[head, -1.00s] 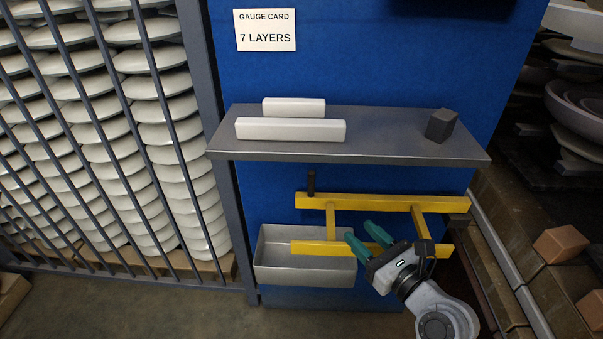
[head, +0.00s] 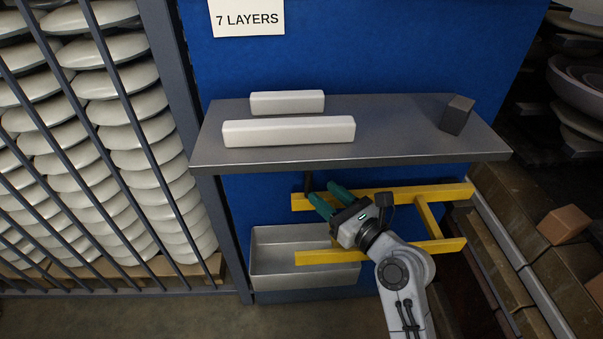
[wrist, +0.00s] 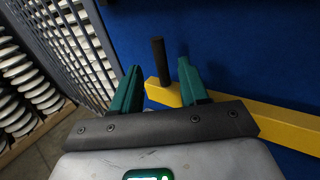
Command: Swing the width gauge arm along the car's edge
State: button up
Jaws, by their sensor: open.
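The yellow width gauge arm (head: 449,191) is a frame of two long bars joined by cross pieces, below the grey shelf against the blue panel. A dark upright peg (head: 308,182) stands at the left end of its upper bar. In the wrist view the peg (wrist: 160,62) rises from the yellow bar (wrist: 270,118), between the lines of my two fingers and beyond them. My gripper (head: 325,199) has green fingers, open and empty, pointing up and left toward the peg. Whether a finger touches the bar is unclear. My arm hides the frame's middle.
The grey shelf (head: 400,140) overhangs the gauge and holds two white blocks (head: 290,130) and a dark block (head: 457,114). A metal tray (head: 275,277) sits below left. A barred rack (head: 90,150) of white discs stands left. Brown boxes (head: 564,224) lie right.

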aim_at(311, 182)
jog(key=x, duration=0.8)
jog(key=shift+w+a+b, duration=0.15)
jog(key=shift+a+b, duration=0.05)
jog(key=shift+b, duration=0.1)
jog(key=shift+c, duration=0.2)
grip_shut()
